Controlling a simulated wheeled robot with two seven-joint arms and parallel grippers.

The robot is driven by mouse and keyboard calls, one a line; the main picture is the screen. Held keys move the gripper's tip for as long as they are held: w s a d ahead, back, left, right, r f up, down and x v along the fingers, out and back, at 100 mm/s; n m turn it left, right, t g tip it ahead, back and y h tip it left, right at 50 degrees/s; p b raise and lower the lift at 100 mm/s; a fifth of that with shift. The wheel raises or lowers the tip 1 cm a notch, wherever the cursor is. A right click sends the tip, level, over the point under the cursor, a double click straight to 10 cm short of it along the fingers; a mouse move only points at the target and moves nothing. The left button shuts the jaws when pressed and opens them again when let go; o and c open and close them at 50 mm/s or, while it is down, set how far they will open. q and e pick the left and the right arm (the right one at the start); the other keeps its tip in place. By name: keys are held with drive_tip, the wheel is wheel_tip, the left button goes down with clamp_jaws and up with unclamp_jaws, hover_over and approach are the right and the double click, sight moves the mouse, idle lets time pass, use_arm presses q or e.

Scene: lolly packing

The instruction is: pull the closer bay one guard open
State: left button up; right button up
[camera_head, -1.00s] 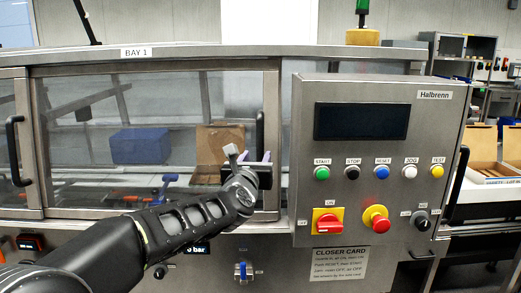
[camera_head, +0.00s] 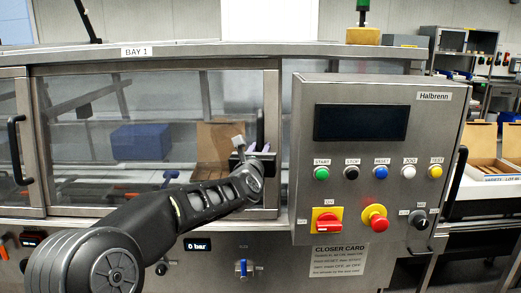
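The bay one guard (camera_head: 180,160) is a clear window in a steel frame under the BAY 1 label, and it stands closed. Its dark upright handle (camera_head: 260,128) is at the right side of the frame. My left gripper (camera_head: 259,148) is at the lower part of this handle, with its pale fingertips on either side of it. My gripper's body hides the handle's lower end. I cannot tell whether the fingers touch or grip it. My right gripper is not in view.
A control box (camera_head: 375,160) with buttons and a red switch juts out just right of the handle. Another guard with a dark handle (camera_head: 16,150) is at the far left. Behind the window are a blue block (camera_head: 140,141) and a brown carton (camera_head: 212,145).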

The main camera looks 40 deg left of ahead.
use_arm(q)
clamp_jaws()
idle(1.0)
